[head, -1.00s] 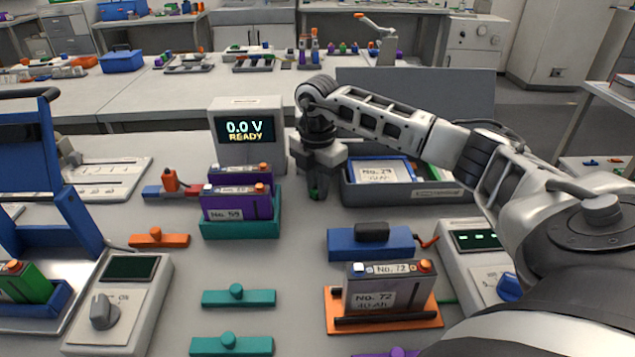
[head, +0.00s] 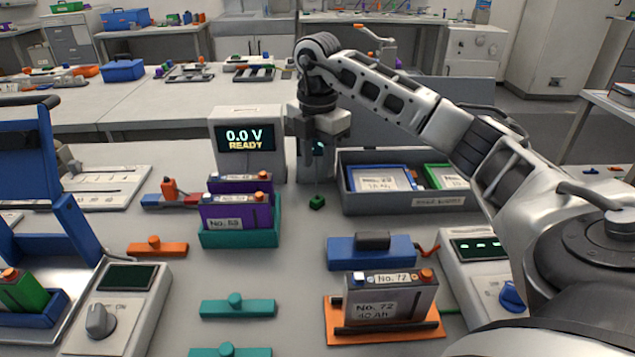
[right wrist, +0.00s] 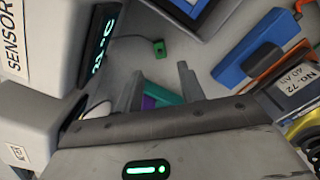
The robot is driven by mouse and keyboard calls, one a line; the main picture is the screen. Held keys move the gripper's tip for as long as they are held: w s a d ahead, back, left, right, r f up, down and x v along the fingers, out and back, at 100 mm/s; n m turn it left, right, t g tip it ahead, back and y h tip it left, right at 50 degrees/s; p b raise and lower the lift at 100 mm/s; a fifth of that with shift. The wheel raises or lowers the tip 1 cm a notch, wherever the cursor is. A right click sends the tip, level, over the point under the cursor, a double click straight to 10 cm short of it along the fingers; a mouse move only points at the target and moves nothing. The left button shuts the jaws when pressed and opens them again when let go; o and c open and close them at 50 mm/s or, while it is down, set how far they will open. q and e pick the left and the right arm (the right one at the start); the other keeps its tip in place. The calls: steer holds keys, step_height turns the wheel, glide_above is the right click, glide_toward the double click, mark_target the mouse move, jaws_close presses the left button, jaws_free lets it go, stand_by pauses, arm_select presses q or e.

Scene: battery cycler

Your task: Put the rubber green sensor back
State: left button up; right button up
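The green sensor (head: 317,202) is a small green block on or just above the table, in front of a grey sensor unit (head: 306,164). A thin cord runs up from it. In the right wrist view the green sensor (right wrist: 159,48) lies clear of the fingers, its cord leading left to the unit (right wrist: 60,40), which bears the label SENSOR and a lit display. My right gripper (head: 318,150) is above the green sensor, pointing down in front of the unit. In the right wrist view its fingers (right wrist: 160,85) stand apart with nothing between them. My left gripper is not in view.
The 0.0 V READY meter (head: 249,140) stands left of the unit. A teal holder (head: 240,238) with purple batteries is in front of it. A grey bin (head: 408,203) is at right. A blue block (head: 370,254) and battery No. 72 (head: 390,300) stand nearer. Table between is clear.

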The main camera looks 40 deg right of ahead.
steer(key=shift+r, duration=1.9)
